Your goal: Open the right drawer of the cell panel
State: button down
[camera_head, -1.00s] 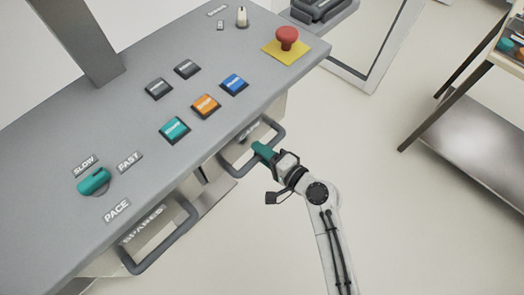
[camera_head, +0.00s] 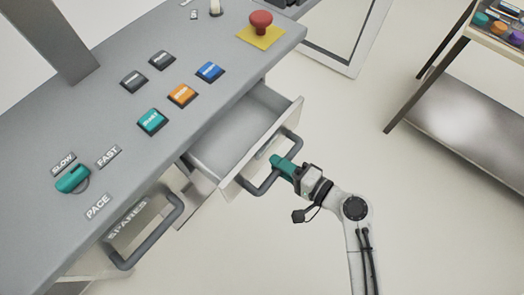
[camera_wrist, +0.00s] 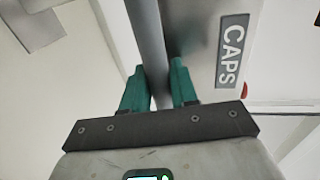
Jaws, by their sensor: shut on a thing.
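The right drawer (camera_head: 235,137) of the cell panel (camera_head: 120,60) is pulled partway out, and its grey inside shows empty in the head view. Its dark bar handle (camera_head: 262,186) stands on the drawer front. My gripper (camera_head: 283,166) has its green fingers around the handle bar. In the wrist view my gripper (camera_wrist: 160,88) has one finger on each side of the grey handle bar (camera_wrist: 148,40). The drawer front there carries a CAPS label (camera_wrist: 231,52). The fingertips are partly hidden behind the bar in the head view.
The left drawer, labelled SPARES, has its own handle (camera_head: 150,240) and looks shut. The panel top carries several coloured buttons, a pace knob (camera_head: 73,179) and a red stop button (camera_head: 261,20). A shelf cart (camera_head: 470,110) stands at the right. The floor between is clear.

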jog(key=f+v, duration=0.1)
jog(key=v, duration=0.6)
jog(key=shift+d+f, duration=0.15)
jog(key=shift+f, duration=0.05)
jog(key=c, duration=1)
grip_release()
jog(key=b+v, duration=0.2)
jog(key=v, duration=0.9)
